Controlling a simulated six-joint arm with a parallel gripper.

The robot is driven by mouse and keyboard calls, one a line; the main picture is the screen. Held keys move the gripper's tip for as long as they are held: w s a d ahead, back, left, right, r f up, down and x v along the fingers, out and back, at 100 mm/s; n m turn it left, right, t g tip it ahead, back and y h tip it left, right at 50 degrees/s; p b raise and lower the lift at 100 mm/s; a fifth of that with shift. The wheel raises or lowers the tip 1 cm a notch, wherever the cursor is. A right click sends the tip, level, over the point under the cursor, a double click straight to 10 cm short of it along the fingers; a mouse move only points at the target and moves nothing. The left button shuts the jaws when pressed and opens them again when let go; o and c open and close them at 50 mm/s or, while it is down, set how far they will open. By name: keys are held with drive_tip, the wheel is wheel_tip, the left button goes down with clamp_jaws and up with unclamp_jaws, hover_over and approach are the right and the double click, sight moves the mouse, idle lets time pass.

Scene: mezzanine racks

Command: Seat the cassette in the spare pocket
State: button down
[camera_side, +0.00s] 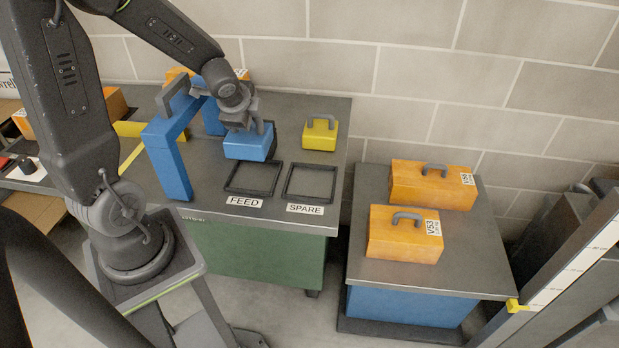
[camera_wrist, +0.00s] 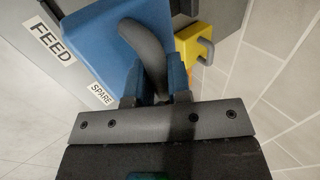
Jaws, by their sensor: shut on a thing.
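A blue cassette (camera_side: 248,146) with a dark handle hangs from my gripper (camera_side: 240,122), behind the FEED pocket in the side view. In the wrist view my gripper (camera_wrist: 155,88) is shut on the handle (camera_wrist: 143,50), with the blue cassette (camera_wrist: 108,38) beyond it. The spare pocket (camera_side: 306,200) is an empty dark square frame above the SPARE label, right of and nearer the front than the cassette. The FEED pocket (camera_side: 248,193) is a similar empty frame to its left. The wrist view shows both labels, but not the pockets. The cassette's height above the bench is unclear.
A yellow case (camera_side: 319,134) with a grey handle stands behind the spare pocket. A blue frame (camera_side: 168,160) rises left of the cassette. Two orange cases (camera_side: 404,235) (camera_side: 432,187) stand on the right-hand table. A block wall is behind the bench.

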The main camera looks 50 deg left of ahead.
drive_tip(key=shift+r, duration=0.15)
wheel_tip(320, 180, up, 10)
drive_tip(key=shift+r, duration=0.25)
drive_tip(key=w+d+m+g+h, duration=0.5)
drive_tip(key=m, duration=1.3)
drive_tip(key=w+d+m+g+h, duration=0.5)
drive_tip(key=w+m, duration=0.1)
drive_tip(key=m, duration=1.2)
wheel_tip(320, 180, down, 17)
drive_tip(key=shift+s+d, duration=0.15)
drive_tip(key=shift+s, duration=0.1)
drive_tip(key=shift+f, duration=1.75)
idle(0.4)
